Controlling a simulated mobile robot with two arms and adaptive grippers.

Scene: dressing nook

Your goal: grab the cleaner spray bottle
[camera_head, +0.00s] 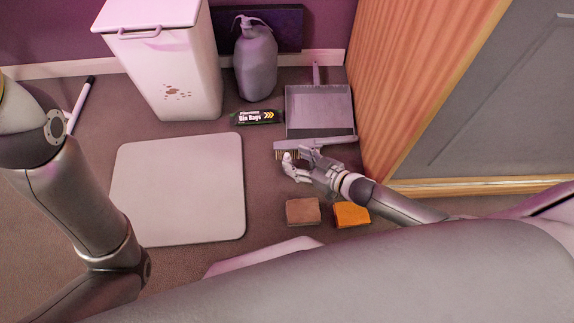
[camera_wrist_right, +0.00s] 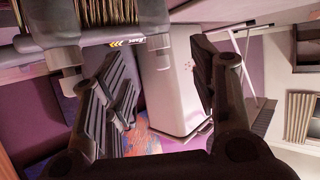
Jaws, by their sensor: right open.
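A grey bottle-shaped thing (camera_head: 257,62) with a narrow neck and a hooked top stands upright by the back wall, right of the bin, in the head view. It looks like the spray bottle; no label can be read. My right gripper (camera_head: 288,168) is open and empty, low over the floor in front of it, next to the brush. The right wrist view shows the gripper's spread fingers (camera_wrist_right: 162,85) with nothing held between them. I cannot make out the bottle in that view. My left arm is at the left of the head view; its gripper is out of frame.
A pale bin (camera_head: 165,65) stands left of the bottle. A bin bags pack (camera_head: 258,117), a dustpan (camera_head: 318,105) and a brush (camera_head: 335,141) lie between gripper and wall. A brown sponge (camera_head: 303,211), an orange sponge (camera_head: 351,214) and a pale mat (camera_head: 180,190) are nearby. A wooden cabinet (camera_head: 420,80) bounds the right.

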